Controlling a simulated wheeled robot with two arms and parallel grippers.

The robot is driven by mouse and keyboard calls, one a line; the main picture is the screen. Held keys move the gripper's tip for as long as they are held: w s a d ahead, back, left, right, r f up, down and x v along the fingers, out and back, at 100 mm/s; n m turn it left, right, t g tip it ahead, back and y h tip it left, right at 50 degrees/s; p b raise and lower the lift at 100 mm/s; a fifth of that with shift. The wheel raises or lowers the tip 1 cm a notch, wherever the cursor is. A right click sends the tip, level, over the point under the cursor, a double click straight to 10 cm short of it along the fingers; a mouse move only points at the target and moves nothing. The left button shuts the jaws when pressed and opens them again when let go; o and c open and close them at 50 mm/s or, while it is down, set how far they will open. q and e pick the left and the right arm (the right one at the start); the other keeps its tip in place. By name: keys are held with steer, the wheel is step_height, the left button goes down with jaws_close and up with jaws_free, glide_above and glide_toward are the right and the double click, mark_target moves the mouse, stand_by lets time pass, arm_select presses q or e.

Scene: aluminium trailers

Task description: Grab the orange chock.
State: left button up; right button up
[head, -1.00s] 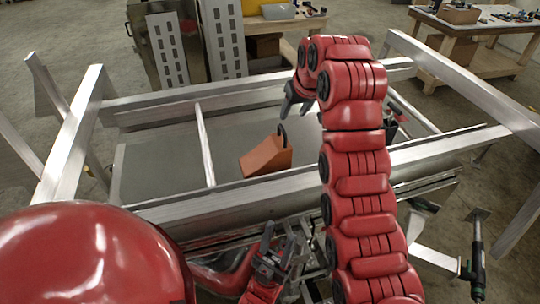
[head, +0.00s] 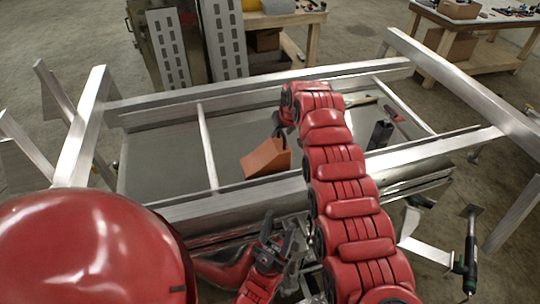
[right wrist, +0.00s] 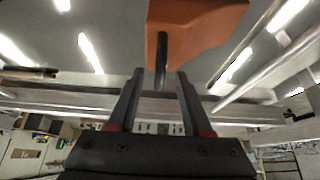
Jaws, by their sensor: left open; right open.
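The orange chock (head: 266,159), a wedge with a dark handle, sits on the grey trailer bed (head: 160,165). In the right wrist view the chock (right wrist: 195,25) is at the top, and its dark handle (right wrist: 160,60) reaches down between my fingertips. My right gripper (right wrist: 160,76) is open there, with a gap on each side of the handle. In the head view my right gripper (head: 284,132) is at the chock's upper right, partly hidden by its own arm. My left gripper (head: 279,228) is open and empty in front of the near rail.
Aluminium rails (head: 250,197) and a cross bar (head: 207,145) frame the bed. A dark cylinder (head: 380,134) and a red-handled tool (head: 394,114) lie at the bed's right. The bed left of the chock is clear. Workbenches (head: 465,45) stand behind.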

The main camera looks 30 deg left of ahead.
steer(key=shift+w+a+f, duration=0.1)
steer(key=shift+f, duration=0.35)
jaws_close()
stand_by(1.4)
